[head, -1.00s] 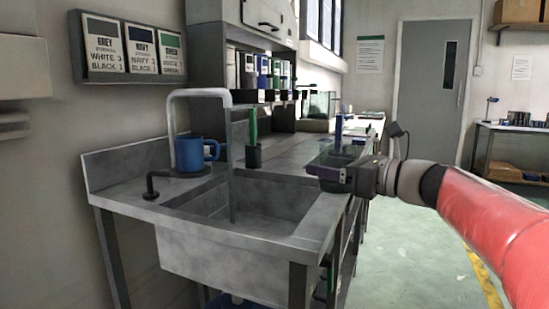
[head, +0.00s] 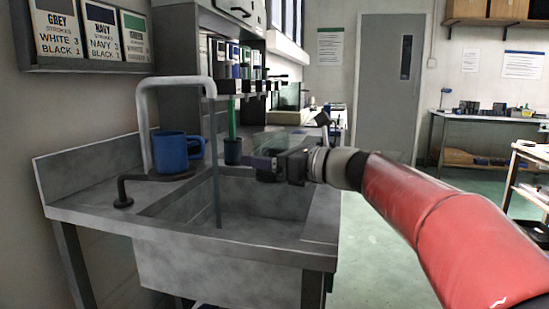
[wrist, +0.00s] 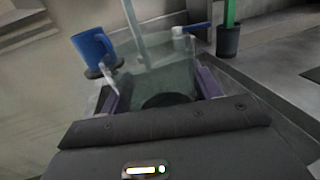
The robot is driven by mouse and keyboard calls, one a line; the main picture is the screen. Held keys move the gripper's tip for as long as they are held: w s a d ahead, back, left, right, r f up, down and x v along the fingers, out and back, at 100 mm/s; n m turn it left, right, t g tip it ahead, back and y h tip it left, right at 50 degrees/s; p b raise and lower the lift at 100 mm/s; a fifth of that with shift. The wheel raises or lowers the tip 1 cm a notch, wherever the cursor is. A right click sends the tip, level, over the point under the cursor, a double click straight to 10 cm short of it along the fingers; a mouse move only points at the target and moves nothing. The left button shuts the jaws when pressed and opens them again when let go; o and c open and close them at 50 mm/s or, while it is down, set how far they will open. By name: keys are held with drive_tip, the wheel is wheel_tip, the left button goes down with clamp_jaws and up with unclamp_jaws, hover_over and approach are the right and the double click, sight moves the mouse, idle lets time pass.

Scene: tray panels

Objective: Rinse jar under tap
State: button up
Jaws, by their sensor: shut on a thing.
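A clear glass jar (wrist: 160,75) stands between the two purple fingers of my gripper (wrist: 158,92) in the wrist view. It shows only faintly in the head view (head: 282,141). My gripper (head: 262,162) is shut on the jar, over the back right part of the sink basin (head: 262,198). The grey tap (head: 144,120) arches over the basin. A thin pale column (head: 216,165) hangs from its mouth into the basin, to the left of my gripper. In the wrist view the column (wrist: 133,25) lies beyond the jar's far rim; whether it meets the jar I cannot tell.
A dark lever (head: 123,190) rises at the left front. A dark cup (head: 233,151) holding a green upright item stands behind the basin. The front of the basin is clear.

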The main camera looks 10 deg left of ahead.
drive_tip(key=a+f, duration=0.3)
drive_tip(key=a, duration=0.9)
drive_tip(key=shift+w+a, duration=0.3)
drive_tip(key=shift+w, duration=0.15)
drive_tip(key=shift+d, duration=0.1)
idle(3.1)
drive_tip(key=d+b, duration=0.1)
drive_tip(key=d, duration=0.7)
drive_tip(key=shift+s+d, duration=0.35)
drive_tip(key=shift+d, duration=0.05)
idle(0.5)
